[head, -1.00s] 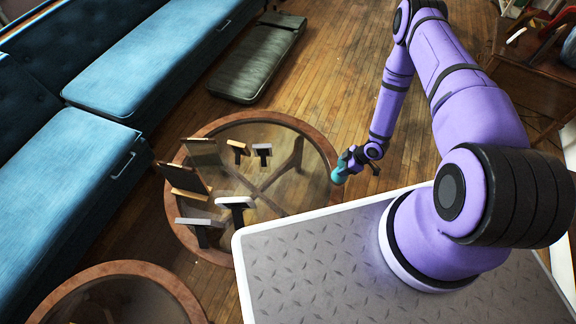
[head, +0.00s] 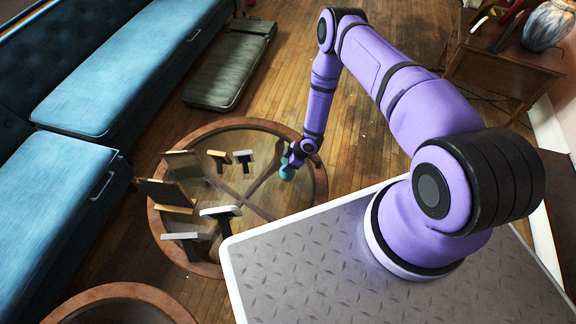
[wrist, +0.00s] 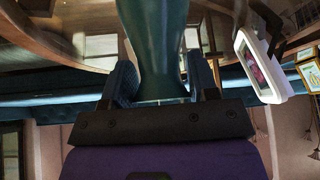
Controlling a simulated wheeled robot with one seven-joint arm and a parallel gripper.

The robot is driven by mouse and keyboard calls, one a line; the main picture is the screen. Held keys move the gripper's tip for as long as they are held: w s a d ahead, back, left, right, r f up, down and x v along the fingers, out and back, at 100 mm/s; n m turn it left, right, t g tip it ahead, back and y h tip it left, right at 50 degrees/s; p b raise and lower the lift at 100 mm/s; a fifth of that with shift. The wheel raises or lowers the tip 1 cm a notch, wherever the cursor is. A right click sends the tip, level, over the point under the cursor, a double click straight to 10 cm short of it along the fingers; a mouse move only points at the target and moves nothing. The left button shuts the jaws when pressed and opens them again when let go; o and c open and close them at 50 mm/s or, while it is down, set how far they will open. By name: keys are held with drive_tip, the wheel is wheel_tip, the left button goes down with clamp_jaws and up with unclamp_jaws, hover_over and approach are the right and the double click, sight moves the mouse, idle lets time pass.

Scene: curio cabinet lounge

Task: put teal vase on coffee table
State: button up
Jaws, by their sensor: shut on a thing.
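The teal vase (head: 287,172) is small in the head view, held at the end of my arm over the right part of the round coffee table (head: 318,180). The table has a glass top and a wooden rim. In the wrist view the vase (wrist: 158,50) stands between the two fingers of my gripper (wrist: 160,88), which is shut on it. The gripper also shows in the head view (head: 293,160). The vase's far end runs out of the wrist view at the top. I cannot tell whether the vase touches the glass.
A blue sofa (head: 70,180) lies left, a dark cushion (head: 228,70) behind. A second round table (head: 125,292) is nearer.

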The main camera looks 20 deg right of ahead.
drive_tip(key=shift+d+f, duration=0.1)
drive_tip(key=shift+f, duration=1.15)
drive_tip(key=o, duration=1.3)
